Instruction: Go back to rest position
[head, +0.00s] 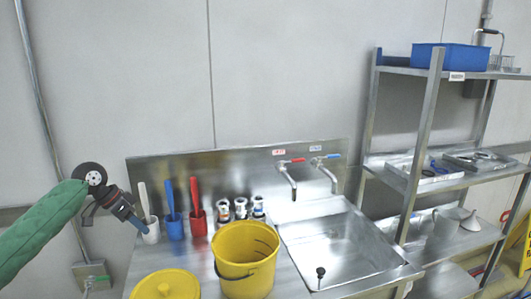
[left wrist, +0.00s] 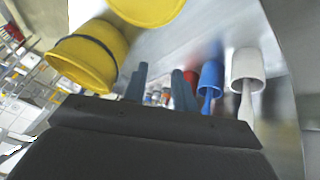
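My left gripper (head: 138,222) hangs at the left edge of the steel counter, on the end of my green-sleeved arm, beside the white cup (head: 151,232) with a pale handle in it. In the left wrist view its two blue-grey fingers (left wrist: 159,86) stand apart with a gap between them and hold nothing. Whether it touches the white cup cannot be told from the head view; in the left wrist view the white cup (left wrist: 246,68) is off to one side of the fingers. My right gripper is in neither view.
A sink (head: 335,250) and a steel shelf (head: 420,150) are to the right. The wall is close behind.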

